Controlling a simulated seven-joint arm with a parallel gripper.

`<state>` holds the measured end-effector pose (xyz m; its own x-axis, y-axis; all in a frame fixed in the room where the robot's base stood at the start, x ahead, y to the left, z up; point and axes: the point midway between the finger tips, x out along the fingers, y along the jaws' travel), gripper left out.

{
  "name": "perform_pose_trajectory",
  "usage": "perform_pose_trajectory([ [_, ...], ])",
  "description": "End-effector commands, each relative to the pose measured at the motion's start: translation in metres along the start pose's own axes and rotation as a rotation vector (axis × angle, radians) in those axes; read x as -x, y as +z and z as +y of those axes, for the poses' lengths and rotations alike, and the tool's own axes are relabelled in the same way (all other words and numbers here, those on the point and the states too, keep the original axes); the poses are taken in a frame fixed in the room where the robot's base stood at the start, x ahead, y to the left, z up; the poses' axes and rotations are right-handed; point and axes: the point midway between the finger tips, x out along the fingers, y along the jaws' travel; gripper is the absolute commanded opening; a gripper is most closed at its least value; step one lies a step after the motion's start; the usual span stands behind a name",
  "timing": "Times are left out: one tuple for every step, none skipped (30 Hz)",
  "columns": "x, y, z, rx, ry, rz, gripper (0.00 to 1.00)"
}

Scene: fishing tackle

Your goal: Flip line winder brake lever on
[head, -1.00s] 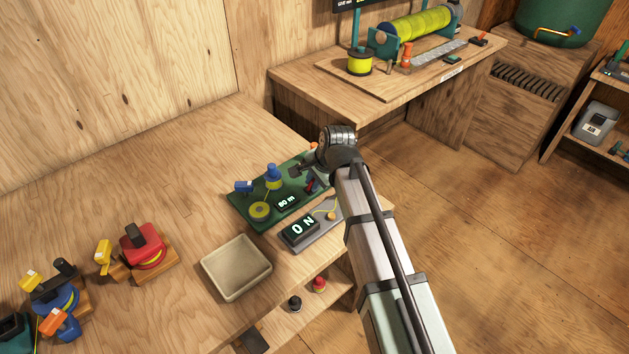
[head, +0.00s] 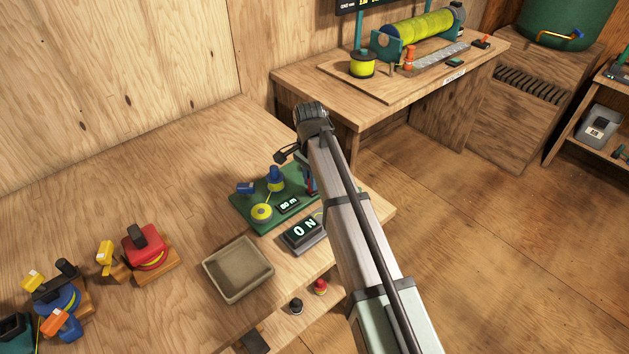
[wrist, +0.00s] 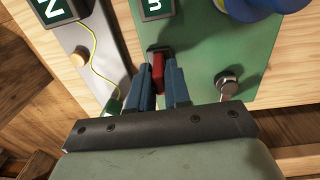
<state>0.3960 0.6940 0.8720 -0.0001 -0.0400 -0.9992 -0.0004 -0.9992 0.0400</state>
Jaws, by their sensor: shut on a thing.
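A red brake lever (wrist: 158,72) stands in a dark slot on the board in the wrist view. My gripper (wrist: 159,82) has its blue fingers shut on the lever, one on each side. Only part of the lever shows between them. In the head view my arm covers the right end of the winder, so the grip shows poorly there.
A grey box with a lit "ON" display (head: 303,231) sits beside the winder, with a yellow wire (wrist: 95,60). A metal knob (wrist: 228,82) stands right of my fingers. An empty beige tray (head: 238,270) and several reels lie left. The table's back is clear.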

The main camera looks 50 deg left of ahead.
Motion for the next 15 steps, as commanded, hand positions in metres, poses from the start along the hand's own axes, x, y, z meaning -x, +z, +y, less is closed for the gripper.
perform_pose_trajectory([
  [0.0009,-0.0021,-0.0078,0.001,0.039,0.001,0.0],
  [0.0008,-0.0021,-0.0086,0.001,0.063,0.001,0.0],
  [0.0005,-0.0021,-0.0096,0.001,0.095,0.0,0.0],
  [0.0003,-0.0022,-0.0105,0.001,0.117,0.001,0.0],
  [0.0,-0.002,-0.0113,0.001,0.138,0.001,0.0],
  [-0.0003,-0.0017,-0.0122,0.001,0.166,0.0,0.0],
  [-0.0006,-0.0017,-0.013,0.001,0.185,0.001,0.0],
  [-0.0008,-0.0014,-0.0134,0.001,0.204,0.001,0.0],
  [-0.0011,-0.0012,-0.0143,0.001,0.226,0.0,0.0],
  [-0.0013,-0.0012,-0.0146,0.001,0.242,0.001,0.0],
  [-0.0015,-0.0012,-0.0151,0.001,0.257,0.001,0.0],
  [-0.0017,-0.0011,-0.0154,0.001,0.275,0.001,0.0],
  [-0.0018,-0.0011,-0.0158,0.001,0.287,0.001,0.0],
  [-0.002,-0.0011,-0.0161,0.001,0.298,0.001,0.0],
  [-0.002,-0.0011,-0.0161,0.0,0.312,0.001,0.0],
])
